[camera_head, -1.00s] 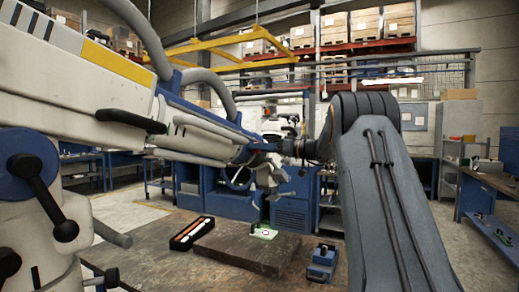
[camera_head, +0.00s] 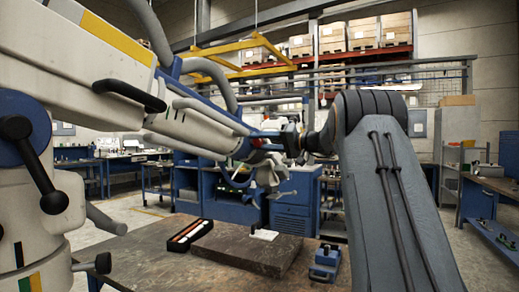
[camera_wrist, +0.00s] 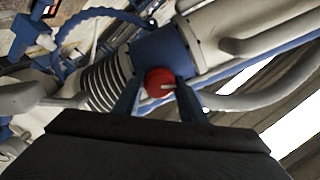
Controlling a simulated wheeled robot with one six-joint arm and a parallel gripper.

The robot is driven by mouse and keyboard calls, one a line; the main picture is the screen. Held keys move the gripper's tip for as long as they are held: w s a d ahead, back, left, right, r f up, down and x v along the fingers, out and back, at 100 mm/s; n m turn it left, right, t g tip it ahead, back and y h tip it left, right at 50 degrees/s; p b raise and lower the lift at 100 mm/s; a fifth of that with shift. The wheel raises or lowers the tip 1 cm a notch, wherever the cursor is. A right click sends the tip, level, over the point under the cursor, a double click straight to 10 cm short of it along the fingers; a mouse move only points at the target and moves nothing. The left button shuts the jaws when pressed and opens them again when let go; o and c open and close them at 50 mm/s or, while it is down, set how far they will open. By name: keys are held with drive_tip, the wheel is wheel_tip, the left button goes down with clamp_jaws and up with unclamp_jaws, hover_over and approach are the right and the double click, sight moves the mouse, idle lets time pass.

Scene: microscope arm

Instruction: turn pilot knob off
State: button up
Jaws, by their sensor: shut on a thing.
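The white and blue microscope arm (camera_head: 105,100) fills the left of the head view, and its blue end reaches to the middle. The red pilot knob (camera_wrist: 160,83), with a pale mark on its face, sits on the blue part of that arm in the wrist view. My gripper (camera_wrist: 159,90) is shut on the knob, one blue finger on each side of it. In the head view, my gripper (camera_head: 274,144) meets the end of the microscope arm, and the knob is mostly hidden there.
A workbench (camera_head: 150,262) below holds a dark slab (camera_head: 245,250), a tray of small items (camera_head: 190,235) and a blue device (camera_head: 325,263). A ribbed grey hose (camera_wrist: 100,85) and white arm parts crowd round my gripper in the wrist view.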

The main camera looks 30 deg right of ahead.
drive_tip(key=m, duration=0.4)
drive_tip(key=shift+m+b, duration=0.3)
drive_tip(key=shift+f+m+p, duration=0.1)
drive_tip(key=shift+m+p, duration=0.45)
drive_tip(key=shift+m, duration=2.05)
drive_tip(key=shift+d, duration=0.1)
drive_tip(key=o, duration=1)
drive_tip(key=shift+b+v, duration=1.05)
drive_tip(key=shift+v, duration=2.9)
